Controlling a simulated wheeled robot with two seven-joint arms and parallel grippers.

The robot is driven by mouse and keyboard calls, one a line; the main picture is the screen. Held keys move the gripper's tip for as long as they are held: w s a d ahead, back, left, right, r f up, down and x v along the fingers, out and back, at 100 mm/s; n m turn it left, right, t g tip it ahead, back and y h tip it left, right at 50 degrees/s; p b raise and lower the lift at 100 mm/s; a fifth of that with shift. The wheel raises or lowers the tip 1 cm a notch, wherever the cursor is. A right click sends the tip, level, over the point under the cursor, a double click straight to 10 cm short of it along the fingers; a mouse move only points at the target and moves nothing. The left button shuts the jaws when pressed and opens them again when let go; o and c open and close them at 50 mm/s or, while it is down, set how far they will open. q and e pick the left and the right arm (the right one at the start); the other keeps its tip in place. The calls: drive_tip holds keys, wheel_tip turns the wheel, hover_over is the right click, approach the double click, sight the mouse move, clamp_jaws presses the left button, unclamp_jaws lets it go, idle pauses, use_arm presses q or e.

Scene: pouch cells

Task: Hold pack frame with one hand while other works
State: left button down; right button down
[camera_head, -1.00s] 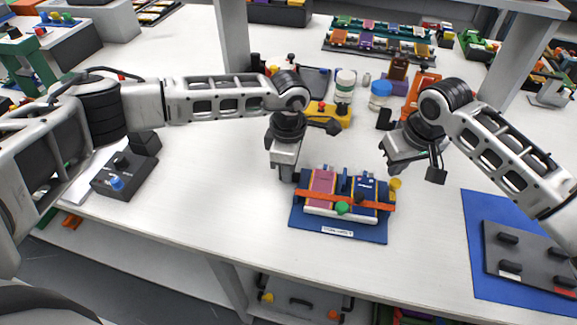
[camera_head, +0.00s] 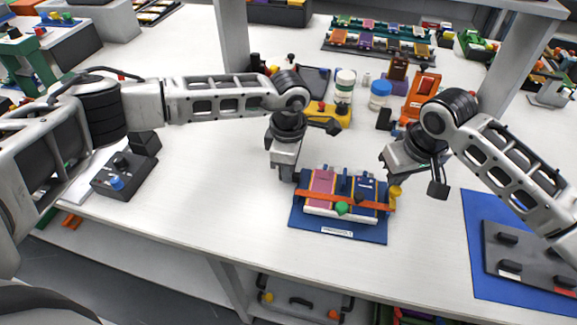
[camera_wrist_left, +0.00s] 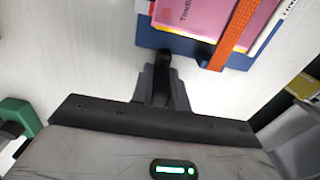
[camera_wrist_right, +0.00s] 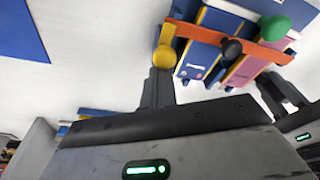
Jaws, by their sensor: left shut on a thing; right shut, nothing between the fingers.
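The pack frame (camera_head: 336,227) is a blue base with a label on its front edge. It carries pouch cells, one pink (camera_head: 321,186) and others blue (camera_head: 364,186), with an orange strap (camera_head: 325,202) across them. My left gripper (camera_wrist_left: 161,62) is shut on the frame's left edge; the exact contact is partly hidden. My right gripper (camera_wrist_right: 161,78) is shut and empty, its tips close at the yellow knob; I cannot tell whether they touch.
A blue mat (camera_head: 480,285) with a dark tray (camera_head: 530,262) lies at the right. A black control box (camera_head: 120,178) stands at the left. Jars (camera_head: 380,95), a yellow tool (camera_head: 335,115) and orange holders (camera_head: 424,92) stand behind. The table in front of the frame is clear.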

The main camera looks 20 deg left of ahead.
drive_tip(key=shift+s+d, duration=0.1)
drive_tip(key=shift+s, duration=0.7)
wheel_tip(320, 180, up, 6)
drive_tip(key=w, duration=0.1)
drive_tip(key=shift+w, duration=0.3)
use_arm(q)
drive_tip(key=c, duration=1.3)
unclamp_jaws()
